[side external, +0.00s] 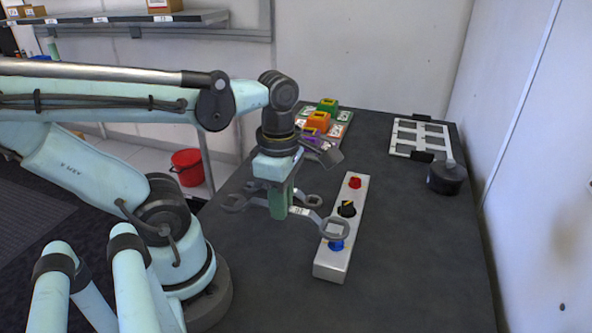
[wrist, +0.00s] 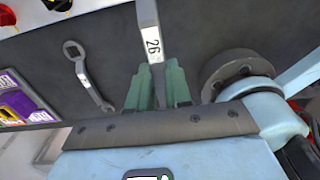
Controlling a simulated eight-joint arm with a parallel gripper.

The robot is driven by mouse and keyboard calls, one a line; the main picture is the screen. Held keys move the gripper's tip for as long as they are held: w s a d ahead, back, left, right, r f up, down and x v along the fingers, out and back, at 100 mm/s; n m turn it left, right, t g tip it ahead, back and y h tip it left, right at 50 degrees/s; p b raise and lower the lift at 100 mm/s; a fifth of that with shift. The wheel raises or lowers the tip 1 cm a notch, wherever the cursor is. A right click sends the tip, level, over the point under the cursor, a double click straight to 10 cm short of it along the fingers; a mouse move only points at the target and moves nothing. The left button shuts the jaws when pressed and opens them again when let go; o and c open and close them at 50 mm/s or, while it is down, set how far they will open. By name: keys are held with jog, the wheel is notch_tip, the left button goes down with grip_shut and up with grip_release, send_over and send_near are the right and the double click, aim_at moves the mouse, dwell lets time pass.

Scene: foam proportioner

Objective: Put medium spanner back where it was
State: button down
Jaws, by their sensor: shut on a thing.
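My gripper (side external: 279,208) points down with green fingers, shut on a grey metal spanner (side external: 335,229) marked 26. In the side view the held spanner lies roughly level above the dark table (side external: 258,260), and its right ring end overlaps the control box in the picture. In the wrist view the shaft of the held spanner (wrist: 149,30) rises from between the fingers (wrist: 158,80), and its far end is cut off. Another spanner (wrist: 82,72) lies on the dark surface to the left in the wrist view; in the side view it is partly hidden behind my gripper.
The control box (side external: 330,265) has red, black and blue controls. Green, orange and purple blocks (side external: 317,121) stand behind my gripper. A pale slotted frame (side external: 420,138) and a dark round object (side external: 446,178) are at the back right. The table's front right is clear.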

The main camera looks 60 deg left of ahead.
jog(key=a+f, duration=0.2)
jog(key=a, duration=0.1)
jog(key=a+f, duration=0.2)
jog(key=a, duration=0.2)
jog(key=a+f, duration=0.2)
jog(key=a, duration=0.1)
jog(key=shift+a, duration=0.15)
jog(key=shift+s+f, duration=0.1)
jog(key=shift+f, duration=2)
jog(key=c, duration=1.1)
grip_release()
jog(key=shift+f, duration=0.15)
jog(key=shift+o, duration=0.2)
jog(key=shift+r, duration=6.1)
jog(key=w+d+m+t, duration=0.3)
jog(key=w+d+m, duration=0.2)
jog(key=m, duration=0.8)
jog(key=w+d+m+t, duration=0.4)
jog(key=w+d+m, duration=0.1)
jog(key=m, duration=0.9)
jog(key=shift+d+r, duration=0.3)
jog(key=shift+d, duration=0.6)
